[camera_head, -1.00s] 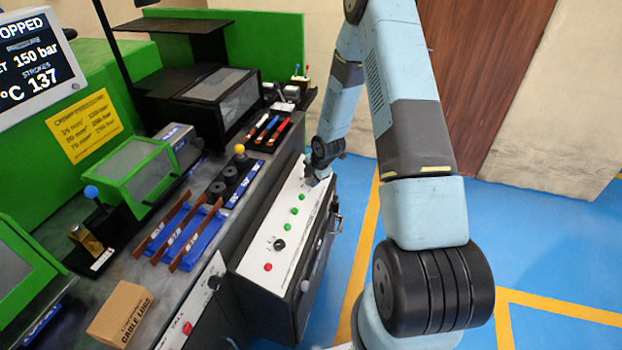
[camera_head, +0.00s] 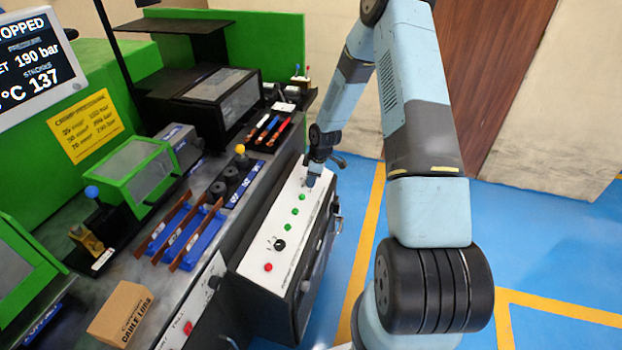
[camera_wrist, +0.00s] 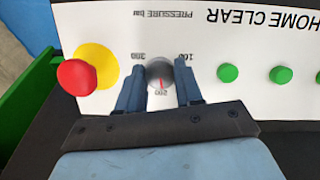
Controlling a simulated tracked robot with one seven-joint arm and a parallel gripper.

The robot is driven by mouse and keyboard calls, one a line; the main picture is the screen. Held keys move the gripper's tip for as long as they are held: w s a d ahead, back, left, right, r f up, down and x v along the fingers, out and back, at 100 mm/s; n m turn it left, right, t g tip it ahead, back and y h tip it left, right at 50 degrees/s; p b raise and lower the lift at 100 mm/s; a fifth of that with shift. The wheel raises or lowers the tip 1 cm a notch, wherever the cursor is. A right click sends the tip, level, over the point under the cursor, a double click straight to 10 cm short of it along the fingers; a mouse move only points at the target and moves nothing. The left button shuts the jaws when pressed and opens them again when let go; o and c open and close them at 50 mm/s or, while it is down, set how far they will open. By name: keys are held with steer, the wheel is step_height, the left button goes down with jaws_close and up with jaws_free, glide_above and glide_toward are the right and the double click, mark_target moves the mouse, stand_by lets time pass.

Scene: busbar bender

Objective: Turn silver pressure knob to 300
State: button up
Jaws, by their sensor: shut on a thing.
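The silver pressure knob (camera_wrist: 160,69) is a round grey dial with a red pointer, on a white panel in the wrist view. Labels 300, 200 and 100 surround it, and the pointer lies close to 200. My gripper (camera_wrist: 159,79) is shut on the knob, one finger on each side. In the head view my gripper (camera_head: 311,181) is at the far end of the white control panel (camera_head: 262,258), and the knob is hidden there. The display screen (camera_head: 36,62) reads 190 bar.
A red button on a yellow disc (camera_wrist: 78,77) is close to the left finger in the wrist view. Green buttons (camera_wrist: 229,72) are to the right of the knob. Blue floor (camera_head: 540,250) lies open to the right of the machine.

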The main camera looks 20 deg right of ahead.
steer(key=m, duration=0.4)
steer(key=m+g+y, duration=0.1)
steer(key=m, duration=0.1)
steer(key=shift+w+r, duration=0.15)
steer(key=shift+w, duration=0.25)
steer(key=m, duration=0.2)
steer(key=m+y, duration=0.1)
steer(key=m, duration=0.3)
steer(key=shift+d+g, duration=0.25)
steer(key=shift+g, duration=0.05)
steer(key=m+y, duration=0.1)
steer(key=m, duration=0.2)
steer(key=shift+d+m, duration=0.1)
steer(key=shift+m, duration=0.3)
steer(key=m+y, duration=0.1)
steer(key=m, duration=0.2)
steer(key=shift+s+m, duration=0.1)
steer(key=shift+m, duration=0.2)
steer(key=m+t+y, duration=0.1)
steer(key=m, duration=0.4)
steer(key=shift+f, duration=0.2)
steer(key=shift+m, duration=0.6)
steer(key=o, duration=0.7)
steer(key=shift+c, duration=0.2)
steer(key=o, duration=0.4)
steer(key=shift+s, duration=0.15)
